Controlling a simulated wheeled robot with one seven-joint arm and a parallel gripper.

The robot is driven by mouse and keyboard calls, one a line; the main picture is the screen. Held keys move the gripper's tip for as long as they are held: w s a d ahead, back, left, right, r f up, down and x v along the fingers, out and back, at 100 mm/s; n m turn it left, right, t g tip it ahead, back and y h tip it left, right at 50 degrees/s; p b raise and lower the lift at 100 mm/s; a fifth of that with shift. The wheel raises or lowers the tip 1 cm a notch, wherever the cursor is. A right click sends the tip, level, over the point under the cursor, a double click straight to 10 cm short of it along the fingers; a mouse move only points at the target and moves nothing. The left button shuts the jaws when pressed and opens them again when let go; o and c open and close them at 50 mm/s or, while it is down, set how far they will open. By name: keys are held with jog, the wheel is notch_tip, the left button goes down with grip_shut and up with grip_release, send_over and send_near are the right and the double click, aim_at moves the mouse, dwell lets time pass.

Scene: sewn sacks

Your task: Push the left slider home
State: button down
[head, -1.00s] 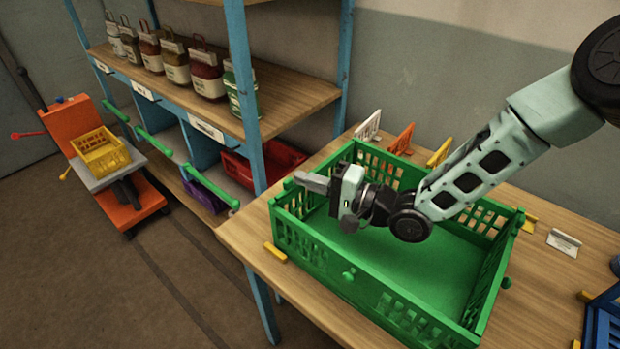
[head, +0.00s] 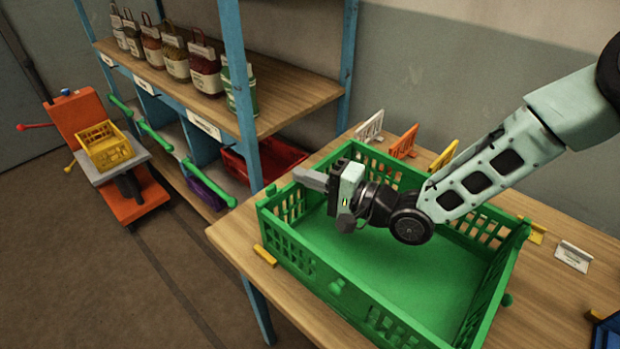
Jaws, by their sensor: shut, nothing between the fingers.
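A green crate (head: 395,308) with slotted walls stands on the wooden table. My gripper (head: 301,176) is shut and empty. Its grey fingers point left, over the crate's back left wall. They appear apart from the left corner knob. The arm hides part of the crate's back wall.
A blue-framed shelf (head: 235,60) with several labelled sacks (head: 205,70) stands at the left. A red bin (head: 285,155) is on its lower level. An orange cart (head: 140,202) holds a yellow basket (head: 108,150). Card stands (head: 403,142) line the table's back. A blue crate (head: 607,330) is at right.

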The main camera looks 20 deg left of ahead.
jog(key=s+d+p, duration=0.1)
jog(key=d, duration=0.9)
jog(key=shift+s, duration=0.2)
